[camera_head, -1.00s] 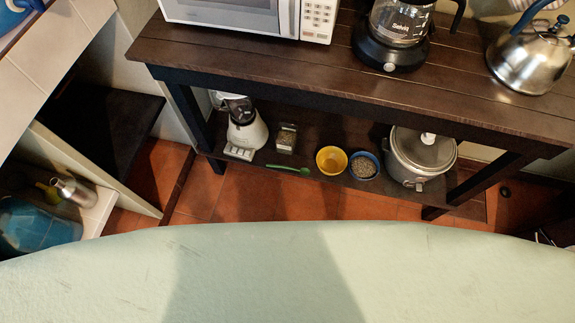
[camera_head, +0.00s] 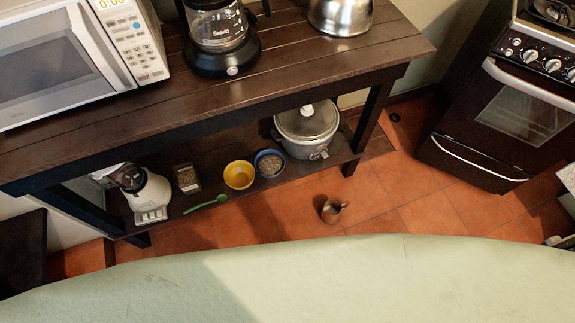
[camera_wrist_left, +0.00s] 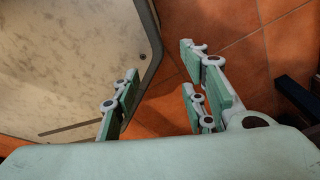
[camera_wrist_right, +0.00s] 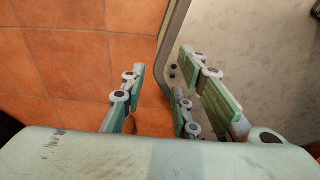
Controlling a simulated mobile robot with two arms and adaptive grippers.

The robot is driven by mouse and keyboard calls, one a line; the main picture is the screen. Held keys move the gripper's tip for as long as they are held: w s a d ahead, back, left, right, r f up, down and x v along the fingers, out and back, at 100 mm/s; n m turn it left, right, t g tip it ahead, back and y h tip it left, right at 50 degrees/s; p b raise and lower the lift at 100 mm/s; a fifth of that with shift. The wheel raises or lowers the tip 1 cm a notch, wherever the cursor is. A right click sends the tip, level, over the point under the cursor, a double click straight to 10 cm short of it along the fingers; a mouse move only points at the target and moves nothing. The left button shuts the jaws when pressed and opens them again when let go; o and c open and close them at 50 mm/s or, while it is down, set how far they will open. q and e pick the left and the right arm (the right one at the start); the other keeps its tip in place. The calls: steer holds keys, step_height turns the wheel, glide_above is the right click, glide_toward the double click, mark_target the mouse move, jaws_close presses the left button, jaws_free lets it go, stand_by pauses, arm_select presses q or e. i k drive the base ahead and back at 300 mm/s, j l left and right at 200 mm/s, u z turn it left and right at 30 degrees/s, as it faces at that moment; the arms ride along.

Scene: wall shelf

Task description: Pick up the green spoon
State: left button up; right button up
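The green spoon (camera_head: 206,203) lies on the lower shelf of the dark wooden table (camera_head: 235,192), near its front edge. It is between the white blender (camera_head: 150,194) and the yellow bowl (camera_head: 239,174). Neither gripper shows in the head view. In the left wrist view my left gripper (camera_wrist_left: 158,92) has its fingers spread apart and nothing between them. In the right wrist view my right gripper (camera_wrist_right: 160,90) also has its fingers spread and holds nothing. The spoon is not visible in either wrist view.
A glass jar (camera_head: 186,178), a blue bowl of grains (camera_head: 269,163) and a rice cooker (camera_head: 307,130) share the lower shelf. The tabletop (camera_head: 290,50) overhangs them. A stove (camera_head: 500,100) stands at the right.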

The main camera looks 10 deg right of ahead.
mark_target(222, 198)
steer(key=k, duration=1.05)
